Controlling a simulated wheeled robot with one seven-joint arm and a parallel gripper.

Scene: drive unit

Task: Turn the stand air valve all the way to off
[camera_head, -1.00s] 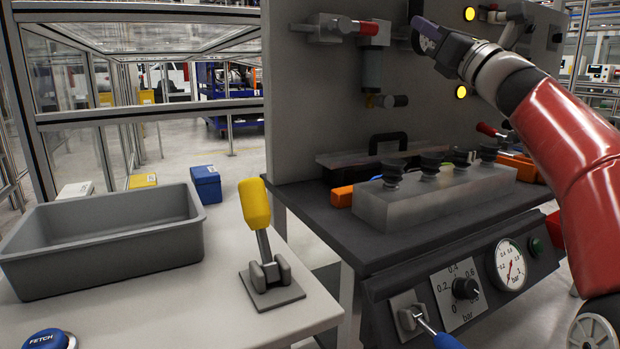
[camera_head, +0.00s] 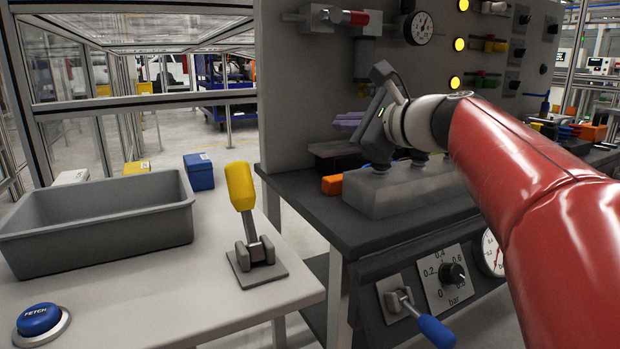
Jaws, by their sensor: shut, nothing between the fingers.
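No label in view names the stand air valve, so I cannot tell which fitting it is. A valve with a red part (camera_head: 355,18) is mounted high on the grey upright panel, next to a round gauge (camera_head: 418,28). A blue-handled lever (camera_head: 435,330) sits on the stand's front panel, its handle pointing down and right. A yellow-handled lever (camera_head: 241,187) stands nearly upright on the white table. My gripper (camera_head: 347,121) is shut and empty in front of the upright panel, below the red valve and well above the blue lever. It touches none of these.
A grey block with dark suction cups (camera_head: 385,192) lies on the dark stand top under my wrist. My red arm covers the right side and part of the pressure gauge (camera_head: 493,253). A pressure knob (camera_head: 454,273), a grey bin (camera_head: 100,228) and a blue FETCH button (camera_head: 40,319) are near.

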